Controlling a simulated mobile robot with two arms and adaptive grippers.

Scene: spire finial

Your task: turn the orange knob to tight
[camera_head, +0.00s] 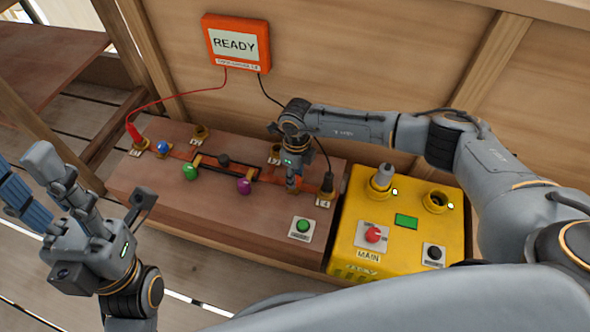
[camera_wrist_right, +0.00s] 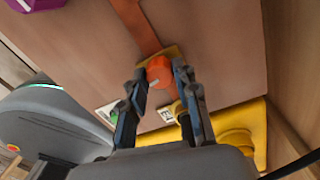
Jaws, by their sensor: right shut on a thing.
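The orange knob (camera_wrist_right: 159,71) sits on a brass plate on the brown board and shows between the fingertips in the right wrist view. My right gripper (camera_wrist_right: 162,76) is shut on it from above. In the head view my right gripper (camera_head: 294,185) points down at the board's right part and hides most of the knob. No tight mark on the knob can be read. My left gripper (camera_head: 23,164) is open and empty at the left edge, away from the board.
Green (camera_head: 190,172), purple (camera_head: 244,186) and blue (camera_head: 162,147) knobs stand on the board (camera_head: 150,190). A green button (camera_head: 303,226) is at its front right. A yellow box (camera_head: 350,215) stands to the right. An orange-framed screen (camera_head: 236,42) reads READY; red and black cables hang from it.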

